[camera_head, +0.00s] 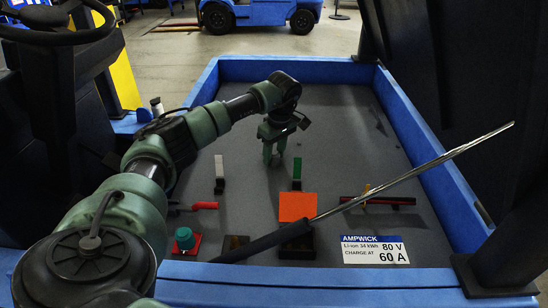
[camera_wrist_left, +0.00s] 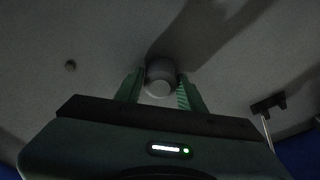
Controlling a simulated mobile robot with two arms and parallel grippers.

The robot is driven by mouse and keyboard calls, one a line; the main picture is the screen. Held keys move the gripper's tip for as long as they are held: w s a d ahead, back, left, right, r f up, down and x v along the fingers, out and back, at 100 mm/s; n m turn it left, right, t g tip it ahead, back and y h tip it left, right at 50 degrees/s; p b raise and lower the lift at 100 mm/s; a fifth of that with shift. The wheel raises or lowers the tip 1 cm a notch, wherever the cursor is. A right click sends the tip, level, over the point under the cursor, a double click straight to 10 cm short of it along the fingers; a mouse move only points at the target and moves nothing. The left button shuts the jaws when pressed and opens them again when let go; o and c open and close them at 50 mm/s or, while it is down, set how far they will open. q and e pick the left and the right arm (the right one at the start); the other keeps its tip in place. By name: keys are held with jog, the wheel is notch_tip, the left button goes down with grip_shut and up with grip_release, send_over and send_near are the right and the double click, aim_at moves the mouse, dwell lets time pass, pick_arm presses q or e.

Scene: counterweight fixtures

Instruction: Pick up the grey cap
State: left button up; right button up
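My left gripper (camera_head: 274,158) points down over the grey floor of the blue-edged bay, in the middle of the head view. In the left wrist view the grey cap (camera_wrist_left: 160,72), a short round grey piece with a paler end, sits between the two green fingers of my left gripper (camera_wrist_left: 161,84). The fingers stand apart on either side of it, with only narrow gaps showing; firm contact is not visible. In the head view the cap is hidden or too small to make out at the fingers. My right gripper is not in view.
A long silver rod with a black grip (camera_head: 430,175) slants across the right. Nearer me are an orange plate (camera_head: 297,206), a teal knob (camera_head: 184,238), a red lever (camera_head: 205,205) and a white label (camera_head: 375,251). A green-topped post (camera_head: 297,170) stands close to my left gripper. Blue walls (camera_head: 425,150) bound the bay.

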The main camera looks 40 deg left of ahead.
aim_at(274, 153)
pick_arm(q)
jog(key=shift+r, duration=0.1)
notch_tip(274, 153, up, 20)
jog(key=shift+f, duration=0.1)
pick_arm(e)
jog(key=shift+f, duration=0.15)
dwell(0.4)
